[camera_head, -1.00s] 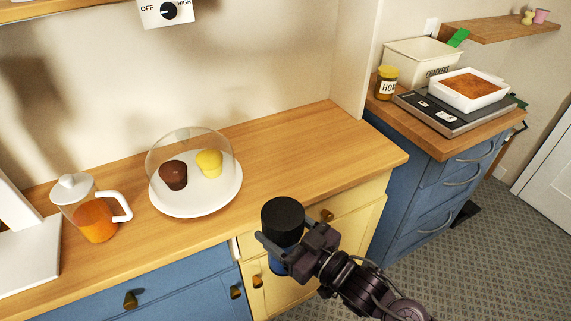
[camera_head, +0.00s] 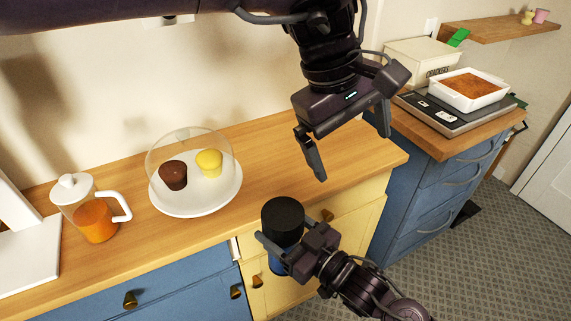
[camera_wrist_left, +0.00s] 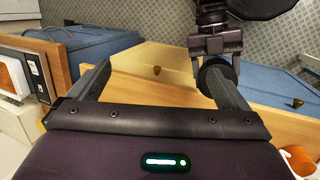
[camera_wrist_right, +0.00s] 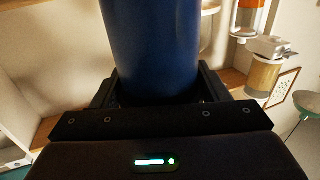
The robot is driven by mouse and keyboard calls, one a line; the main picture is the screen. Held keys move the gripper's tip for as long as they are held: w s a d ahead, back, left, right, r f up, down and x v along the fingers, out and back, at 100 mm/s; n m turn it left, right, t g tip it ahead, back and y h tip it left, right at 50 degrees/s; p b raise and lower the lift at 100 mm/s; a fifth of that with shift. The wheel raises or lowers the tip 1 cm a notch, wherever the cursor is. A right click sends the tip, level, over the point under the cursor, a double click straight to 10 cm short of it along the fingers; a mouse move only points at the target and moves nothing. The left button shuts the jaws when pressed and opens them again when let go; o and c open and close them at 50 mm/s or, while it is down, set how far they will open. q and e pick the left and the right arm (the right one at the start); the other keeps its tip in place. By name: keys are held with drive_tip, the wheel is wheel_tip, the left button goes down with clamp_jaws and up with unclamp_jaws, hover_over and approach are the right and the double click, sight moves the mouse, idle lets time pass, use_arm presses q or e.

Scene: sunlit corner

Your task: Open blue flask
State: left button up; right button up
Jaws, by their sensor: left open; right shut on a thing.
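The blue flask has a blue body (camera_head: 279,263) and a black cap (camera_head: 283,217), and it is upright in front of the counter's edge. My right gripper (camera_head: 283,247) is shut on the body below the cap. In the right wrist view the blue body (camera_wrist_right: 152,45) fills the space between the fingers. My left gripper (camera_head: 352,158) is open and empty, up and to the right of the cap in the head view, fingers pointing down. In the left wrist view the dark cap (camera_wrist_left: 213,66) is partly hidden behind a left finger, apart from it as far as I can tell.
On the wooden counter (camera_head: 290,150) stand a white plate (camera_head: 195,206) with two muffins under a clear dome and a pitcher (camera_head: 92,215) of orange drink. A scale (camera_head: 455,115) with a white baking dish sits farther right. The counter right of the plate is clear.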

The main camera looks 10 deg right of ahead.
sight(288, 211)
use_arm(q)
drive_tip(key=w+a+f+n+y, duration=0.1)
drive_tip(key=w+a+f+y, duration=0.1)
drive_tip(key=a+f+y, duration=0.5)
drive_tip(key=f+h, duration=0.1)
drive_tip(key=f, duration=0.2)
drive_tip(key=a+f+h, duration=0.1)
drive_tip(key=f, duration=0.3)
drive_tip(key=a+f+h, duration=0.1)
drive_tip(key=f, duration=0.2)
drive_tip(key=shift+w+f, duration=0.1)
drive_tip(key=shift+f, duration=0.3)
drive_tip(key=c, duration=1.1)
drive_tip(key=n, duration=0.3)
drive_tip(key=shift+w+d+r+n, duration=0.1)
drive_tip(key=shift+d+n, duration=0.1)
drive_tip(key=shift+n, duration=0.2)
drive_tip(key=shift+c, duration=0.3)
